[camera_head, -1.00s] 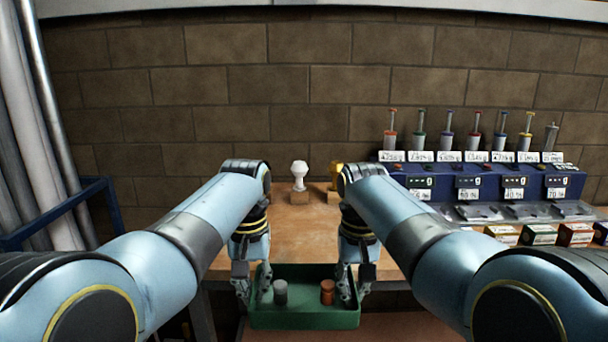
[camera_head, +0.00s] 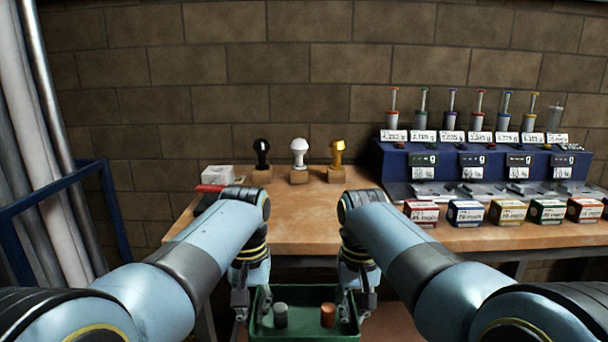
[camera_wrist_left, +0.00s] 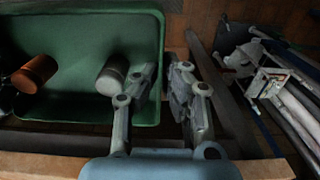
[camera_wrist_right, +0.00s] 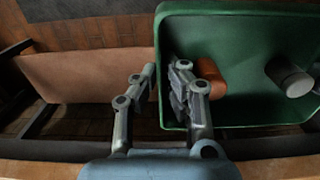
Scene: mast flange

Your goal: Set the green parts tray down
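The green parts tray (camera_head: 303,336) is at the bottom centre of the head view, in front of the bench's front edge.
The wooden bench (camera_head: 300,220) has clear top in the middle. Black (camera_head: 262,152), white (camera_head: 299,152) and gold (camera_head: 337,152) figures stand at its back. A blue rack (camera_head: 450,165) and several small boxes (camera_head: 508,212) fill the right. A white block (camera_head: 220,175) stands at left.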

